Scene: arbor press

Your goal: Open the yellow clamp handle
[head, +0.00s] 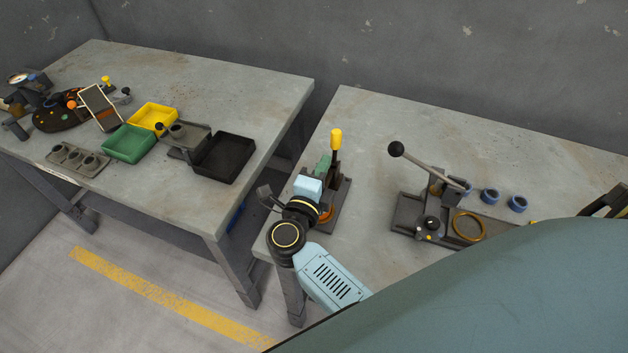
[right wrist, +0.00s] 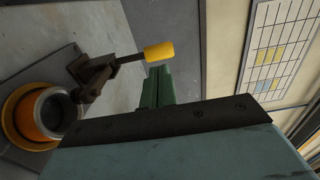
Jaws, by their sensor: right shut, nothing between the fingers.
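The yellow clamp handle (head: 336,139) stands upright on a dark stem above its clamp fixture (head: 337,200) on the right table. In the right wrist view the yellow grip (right wrist: 159,50) sits just beyond the fingertips. My right gripper (head: 323,163) has green fingers and is shut and empty, beside the handle's stem on its left in the head view. The shut fingers (right wrist: 158,72) also show in the right wrist view. I cannot tell whether they touch the handle. My arm partly hides the fixture. My left gripper is out of view.
The left table holds green (head: 128,155), yellow and black trays. A gap separates the tables.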

